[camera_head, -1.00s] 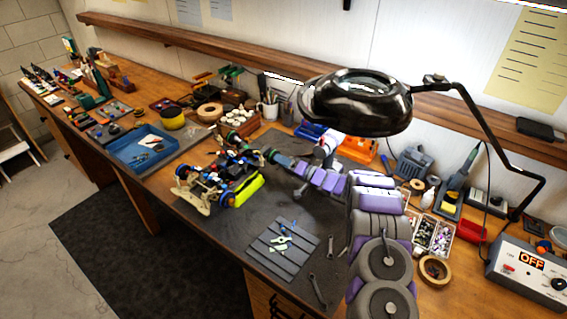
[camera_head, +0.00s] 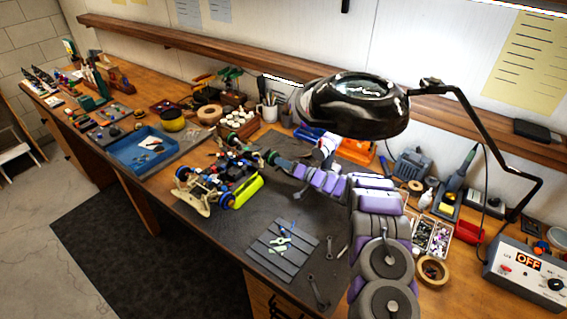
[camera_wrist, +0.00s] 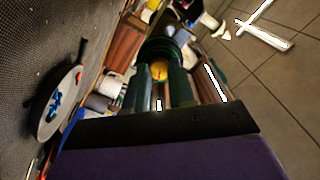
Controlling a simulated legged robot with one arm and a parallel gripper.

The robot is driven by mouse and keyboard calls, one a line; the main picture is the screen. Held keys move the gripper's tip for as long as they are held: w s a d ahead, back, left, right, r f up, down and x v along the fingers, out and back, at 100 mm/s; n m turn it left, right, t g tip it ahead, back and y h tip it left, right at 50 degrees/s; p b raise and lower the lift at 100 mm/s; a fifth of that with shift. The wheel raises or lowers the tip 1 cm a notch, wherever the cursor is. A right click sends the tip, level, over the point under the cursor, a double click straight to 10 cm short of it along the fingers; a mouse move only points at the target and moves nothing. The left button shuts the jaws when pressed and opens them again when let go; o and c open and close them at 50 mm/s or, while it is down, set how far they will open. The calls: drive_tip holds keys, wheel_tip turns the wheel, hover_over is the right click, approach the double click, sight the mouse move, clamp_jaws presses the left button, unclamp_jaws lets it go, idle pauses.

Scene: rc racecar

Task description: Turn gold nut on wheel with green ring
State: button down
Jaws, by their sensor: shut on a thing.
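The RC car (camera_head: 215,182) stands on the dark mat, with a yellow side piece and blue parts. Its wheel with the green ring (camera_head: 271,156) is at the car's far right corner. In the wrist view the green ring (camera_wrist: 163,46) faces my gripper, with the gold nut (camera_wrist: 159,70) at its centre. My gripper (camera_wrist: 160,82) has its two dark green fingers on either side of the nut and is shut on it. In the head view my gripper (camera_head: 277,160) reaches the wheel from the right; the nut is hidden there.
A black lamp (camera_head: 355,103) hangs over my arm. A grey slatted pad (camera_head: 283,262) with small tools lies in front, with wrenches (camera_head: 317,288) beside it. A blue tray (camera_head: 140,150) is left of the car. Bins and a power supply (camera_head: 528,272) crowd the right.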

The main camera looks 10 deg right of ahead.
drive_tip(key=shift+f+n+p, duration=0.2)
drive_tip(key=shift+n+p, duration=0.2)
drive_tip(key=shift+n, duration=1.7)
drive_tip(key=c, duration=1.1)
unclamp_jaws()
drive_tip(key=shift+w+f, duration=0.1)
drive_tip(key=shift+o, duration=0.9)
drive_tip(key=shift+r, duration=0.2)
drive_tip(key=p+v, duration=0.1)
drive_tip(key=v, duration=1.6)
drive_tip(key=shift+d+p, duration=0.25)
drive_tip(key=shift+p, duration=0.1)
